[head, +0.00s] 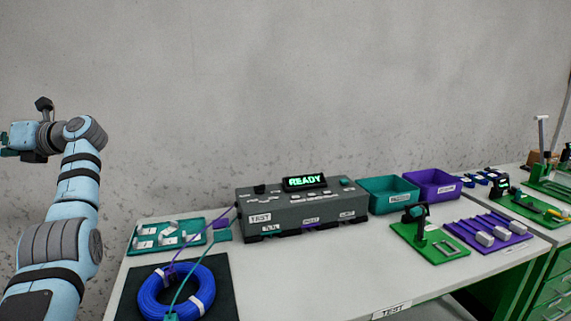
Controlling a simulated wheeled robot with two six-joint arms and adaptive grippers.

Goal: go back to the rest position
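My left arm comes in from the left edge of the head view, raised, with its wrist bent to the left. My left gripper lies at or past the left edge, and its fingers do not show clearly. My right gripper is not in view. A coil of blue cable (176,290) lies on a dark mat (222,284) at the table's front left, apart from my arm. A purple lead and a teal lead run from the coil toward the tester (300,208), whose display (305,182) reads READY.
A teal tray (198,237) with white parts sits behind the coil. A teal bin (389,194) and a purple bin (432,184) stand right of the tester. Green (430,247) and purple (490,232) fixtures lie farther right. The white table (340,270) is clear in front of the tester.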

